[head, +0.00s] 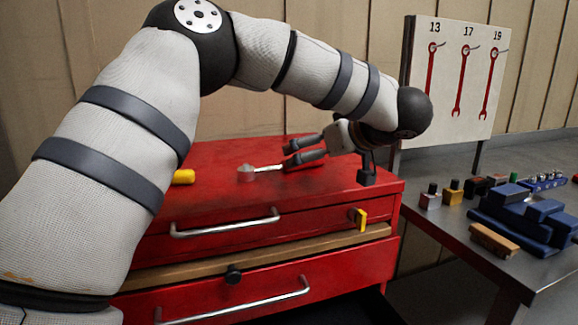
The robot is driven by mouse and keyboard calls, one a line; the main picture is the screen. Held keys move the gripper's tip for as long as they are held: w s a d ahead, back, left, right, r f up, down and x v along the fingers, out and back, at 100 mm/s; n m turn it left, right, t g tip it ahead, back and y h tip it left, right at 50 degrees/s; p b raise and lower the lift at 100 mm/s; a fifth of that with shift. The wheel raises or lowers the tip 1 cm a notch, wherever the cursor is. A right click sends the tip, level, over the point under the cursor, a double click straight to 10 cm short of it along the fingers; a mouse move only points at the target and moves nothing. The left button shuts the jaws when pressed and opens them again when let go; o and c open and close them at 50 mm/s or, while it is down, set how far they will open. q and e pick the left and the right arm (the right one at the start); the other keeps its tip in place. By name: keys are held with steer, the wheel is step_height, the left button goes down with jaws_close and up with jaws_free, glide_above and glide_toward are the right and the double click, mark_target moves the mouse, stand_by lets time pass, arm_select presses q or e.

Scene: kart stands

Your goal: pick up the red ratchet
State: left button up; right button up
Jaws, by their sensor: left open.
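The red ratchet lies on top of the red tool chest (215,155). Its silver head and shaft (266,169) point left, and its red handle runs right, partly hidden by my gripper. My left gripper (292,153) reaches in from the right above the chest top, fingers pointing left. The fingers are open, close to the ratchet's handle. I cannot tell whether they touch it. My right gripper is not in view.
A yellow object (183,177) lies at the chest's left, and a small black block (367,175) stands at its right corner. The grey bench (445,228) at right holds blue blocks (505,215), a wooden-backed brush (493,239) and small parts. A wrench board (462,75) stands behind.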

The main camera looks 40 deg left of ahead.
mark_target(284, 166)
arm_select(q)
steer(key=x, duration=0.5)
steer(key=shift+d+r, duration=0.1)
steer(key=shift+r, duration=0.05)
steer(key=c, duration=1.2)
